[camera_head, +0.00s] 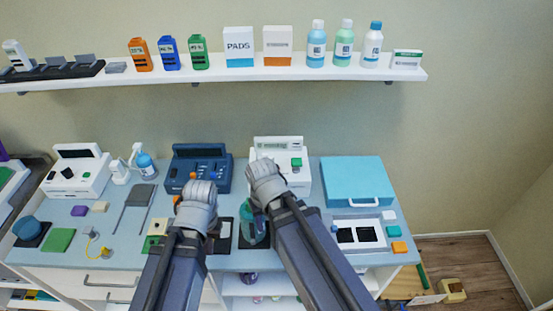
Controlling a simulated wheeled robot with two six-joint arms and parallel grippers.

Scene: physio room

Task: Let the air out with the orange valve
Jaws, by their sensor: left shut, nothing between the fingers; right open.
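Small orange parts show beside my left gripper (200,188): an orange knob (193,175) at the front of the dark blue device (212,155), and another orange bit (177,200) at its left side. I cannot tell which is the orange valve; the gripper and arm hide much of that spot. My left gripper is shut and empty, over the table in front of the blue device. My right gripper (261,169) is open, in front of the white device with a green button (297,162). A teal object (254,230) stands on a dark pad, partly behind my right arm.
A white device (75,172) and spray bottle (146,163) stand at the left of the table. A light blue case (350,180) and a white tray (350,235) are at the right. A wall shelf (270,73) with bottles and boxes runs above.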

